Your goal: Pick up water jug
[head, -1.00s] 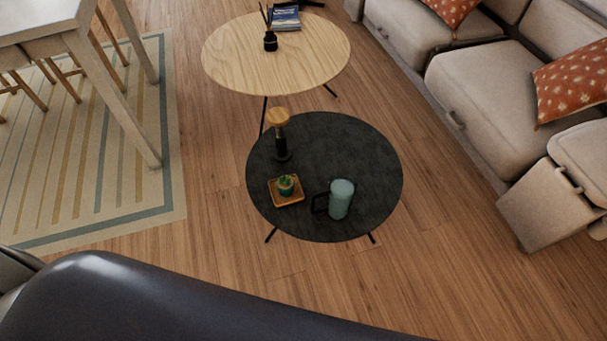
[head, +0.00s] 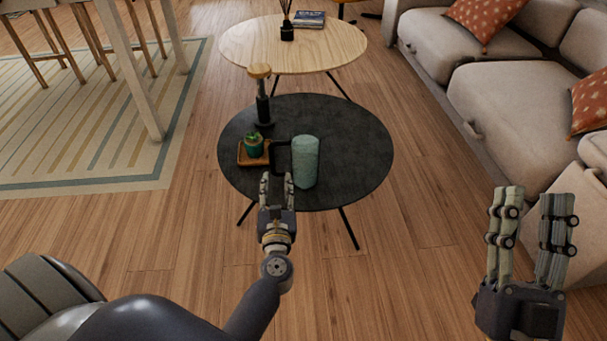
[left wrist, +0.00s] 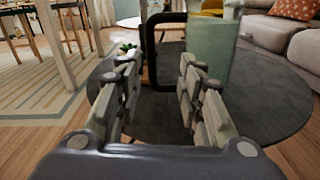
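The water jug (head: 306,162) is a pale green cylinder with a black handle (head: 281,155) on its left side. It stands upright on the dark round table (head: 350,150), near the front edge. My left gripper (head: 276,187) is at the table's front edge, just in front of the handle. In the left wrist view the jug (left wrist: 211,55) and its handle (left wrist: 149,45) stand beyond my left gripper's open fingers (left wrist: 158,95), with nothing between them. My right gripper (head: 530,225) is open and empty over the floor at the right.
A small potted cactus (head: 253,144) on a square wooden tray (head: 244,160) sits left of the jug. A black item with a wooden top (head: 262,95) stands behind them. A light wood table (head: 300,57) is further back. A beige sofa (head: 500,95) lines the right.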

